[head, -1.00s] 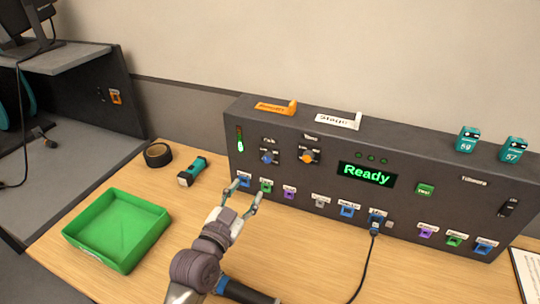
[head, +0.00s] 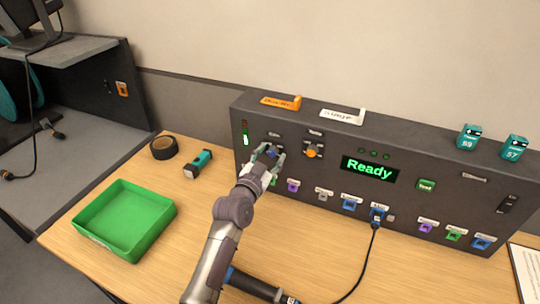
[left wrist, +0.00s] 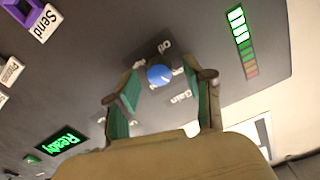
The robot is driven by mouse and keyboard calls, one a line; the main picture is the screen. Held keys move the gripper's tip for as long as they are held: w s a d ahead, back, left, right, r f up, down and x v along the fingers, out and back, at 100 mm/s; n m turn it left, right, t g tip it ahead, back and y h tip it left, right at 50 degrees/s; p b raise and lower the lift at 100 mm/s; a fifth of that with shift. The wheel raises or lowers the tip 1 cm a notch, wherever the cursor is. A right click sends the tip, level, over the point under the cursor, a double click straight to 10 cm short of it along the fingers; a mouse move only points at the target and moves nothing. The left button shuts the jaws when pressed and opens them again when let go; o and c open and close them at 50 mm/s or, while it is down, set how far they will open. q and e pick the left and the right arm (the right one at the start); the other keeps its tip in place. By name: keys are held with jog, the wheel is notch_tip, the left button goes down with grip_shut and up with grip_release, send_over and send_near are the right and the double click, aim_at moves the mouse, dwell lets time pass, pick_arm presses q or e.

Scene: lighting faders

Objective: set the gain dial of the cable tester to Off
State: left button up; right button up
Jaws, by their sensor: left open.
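The cable tester is the long dark grey panel (head: 410,165) at the back of the table, with a lit "Ready" display (head: 370,168). Its gain dial is a round blue knob (left wrist: 159,75) on a dark plate, with the words "Gain" and "Off" beside it in the left wrist view. My left gripper (head: 272,152) is at the dial on the panel's left part and mostly covers it in the head view. In the left wrist view its green-padded fingers are open, one on each side of the knob, with gaps between. The knob's pointer is too small to read. My right gripper is not in view.
An orange dial (head: 313,150) sits just right of the gain dial. A level light column (head: 245,135) is at its left. Coloured sockets line the panel's lower edge, one with a black cable (head: 374,240). A green tray (head: 125,220), tape roll (head: 164,147) and torch (head: 198,164) lie on the left.

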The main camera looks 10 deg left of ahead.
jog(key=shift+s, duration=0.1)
pick_arm(q)
jog(key=c, duration=0.5)
grip_shut()
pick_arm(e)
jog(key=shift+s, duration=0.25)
